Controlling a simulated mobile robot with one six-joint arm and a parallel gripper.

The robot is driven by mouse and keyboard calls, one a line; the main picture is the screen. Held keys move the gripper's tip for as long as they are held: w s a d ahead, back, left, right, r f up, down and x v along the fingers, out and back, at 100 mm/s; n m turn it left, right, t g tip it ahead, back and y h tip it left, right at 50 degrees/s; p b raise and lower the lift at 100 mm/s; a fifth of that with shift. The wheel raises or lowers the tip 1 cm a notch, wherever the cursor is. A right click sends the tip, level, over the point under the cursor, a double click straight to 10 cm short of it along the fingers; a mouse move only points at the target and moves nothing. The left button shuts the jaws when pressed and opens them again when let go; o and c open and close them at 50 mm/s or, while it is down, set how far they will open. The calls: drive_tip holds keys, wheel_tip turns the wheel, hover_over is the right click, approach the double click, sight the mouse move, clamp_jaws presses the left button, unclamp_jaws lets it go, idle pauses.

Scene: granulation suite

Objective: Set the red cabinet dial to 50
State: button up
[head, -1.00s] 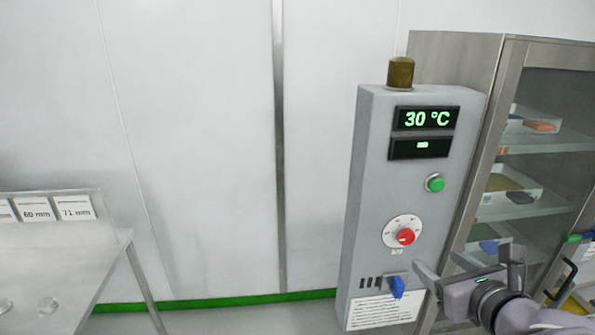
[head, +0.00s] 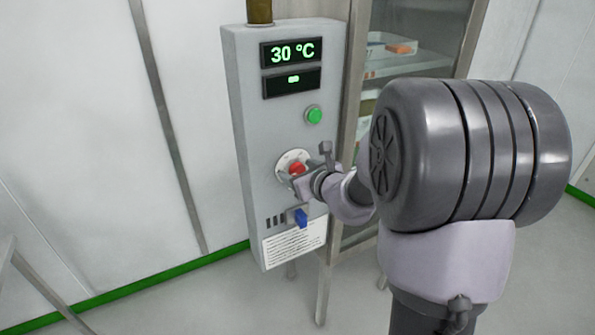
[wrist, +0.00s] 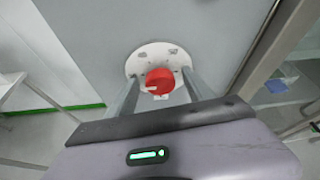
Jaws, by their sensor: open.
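The red dial (head: 296,169) sits on a pale round scale plate (head: 284,160) on the front of the grey control cabinet (head: 250,150). The cabinet's upper display (head: 291,52) reads 30 °C. In the wrist view the red dial (wrist: 160,82) has a small white mark on its left side. My gripper (wrist: 158,95) is open, with one finger on each side of the dial. I cannot tell whether either finger touches it. In the head view my gripper (head: 308,170) is at the dial and partly covers the scale plate.
A green button (head: 314,115) is above the dial, and a blue switch (head: 301,217) is below it. A glass-fronted steel cabinet (head: 357,90) with shelves stands close on the right. A metal table edge (head: 8,248) shows at lower left.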

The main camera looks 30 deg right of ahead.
drive_tip(key=shift+c, duration=0.4)
clamp_jaws()
